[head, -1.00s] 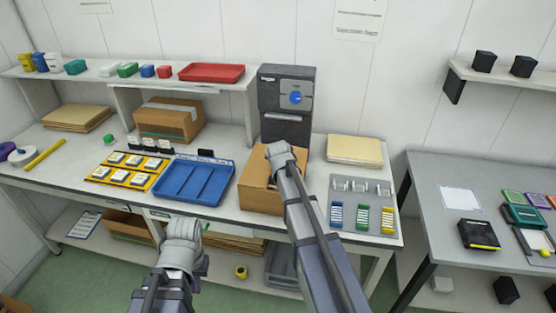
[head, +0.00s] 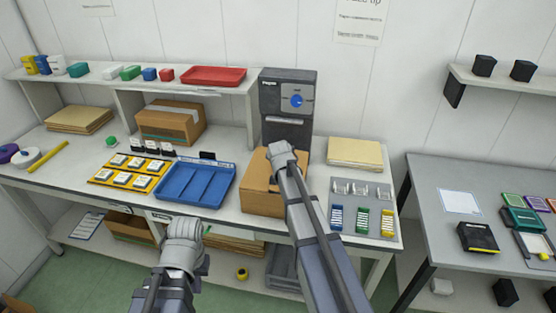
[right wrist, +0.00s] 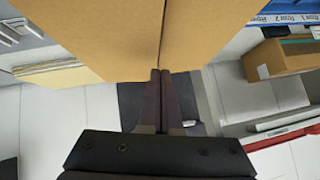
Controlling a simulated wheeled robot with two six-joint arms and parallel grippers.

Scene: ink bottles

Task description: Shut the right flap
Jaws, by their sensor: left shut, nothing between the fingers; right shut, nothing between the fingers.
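The brown cardboard box (head: 261,198) stands near the front edge of the workbench, right of the blue tray. My right gripper (head: 281,152) is over the box top, and my forearm covers part of the box. In the right wrist view its fingers (right wrist: 161,78) are together and empty, at the edge of the cardboard (right wrist: 100,35). Two cardboard panels lie side by side there with a thin seam between them. The right flap's exact angle is hard to tell. My left gripper (head: 185,230) is shut and empty, low before the bench front.
The blue tray (head: 195,183) is left of the box. A grey tray with coloured strips (head: 361,208) is close on its right. A dark machine (head: 287,108) stands behind it, with a paper stack (head: 354,151) at the back right. A side table (head: 449,183) stands farther right.

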